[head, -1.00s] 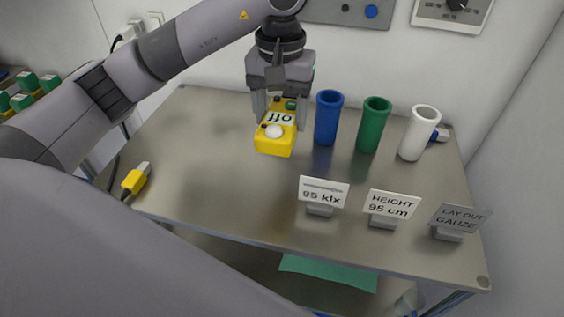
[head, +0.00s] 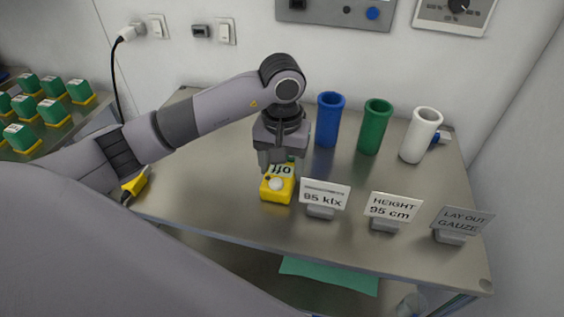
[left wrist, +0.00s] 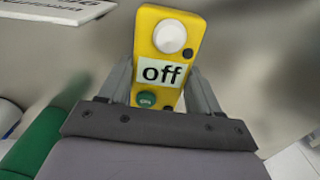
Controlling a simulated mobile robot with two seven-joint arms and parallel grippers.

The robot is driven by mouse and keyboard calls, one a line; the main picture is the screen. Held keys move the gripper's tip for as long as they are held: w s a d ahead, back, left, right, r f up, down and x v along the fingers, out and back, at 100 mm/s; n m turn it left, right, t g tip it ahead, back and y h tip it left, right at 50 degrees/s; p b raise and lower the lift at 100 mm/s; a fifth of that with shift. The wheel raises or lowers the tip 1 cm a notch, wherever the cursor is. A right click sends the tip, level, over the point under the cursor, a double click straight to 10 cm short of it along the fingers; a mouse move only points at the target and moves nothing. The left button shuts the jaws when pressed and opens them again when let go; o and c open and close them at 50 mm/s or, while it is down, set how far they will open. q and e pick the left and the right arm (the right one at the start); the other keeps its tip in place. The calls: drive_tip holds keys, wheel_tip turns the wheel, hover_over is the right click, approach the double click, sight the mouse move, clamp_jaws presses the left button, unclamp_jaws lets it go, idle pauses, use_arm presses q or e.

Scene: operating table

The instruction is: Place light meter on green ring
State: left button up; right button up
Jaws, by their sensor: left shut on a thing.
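The yellow light meter (head: 277,188) has a white dome, a green button and a label reading "off". My left gripper (head: 277,163) is shut on it, above the front middle of the metal table. In the left wrist view the meter (left wrist: 167,45) sits between the two fingers (left wrist: 160,95), its dome end pointing away from the palm. I cannot tell whether the meter touches the table. No green ring shows in either view. My right gripper is not in view.
A "95 klx" card (head: 324,195) stands just right of the meter, with a "HEIGHT 95 cm" card (head: 393,208) and a "LAY OUT GAUZE" card (head: 459,222) beyond. Blue (head: 329,120), green (head: 374,127) and white (head: 420,135) tubes stand behind. A yellow connector (head: 137,182) lies at the left.

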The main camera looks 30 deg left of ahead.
use_arm(q)
drive_tip(key=shift+f, duration=0.15)
drive_tip(key=o, duration=1.2)
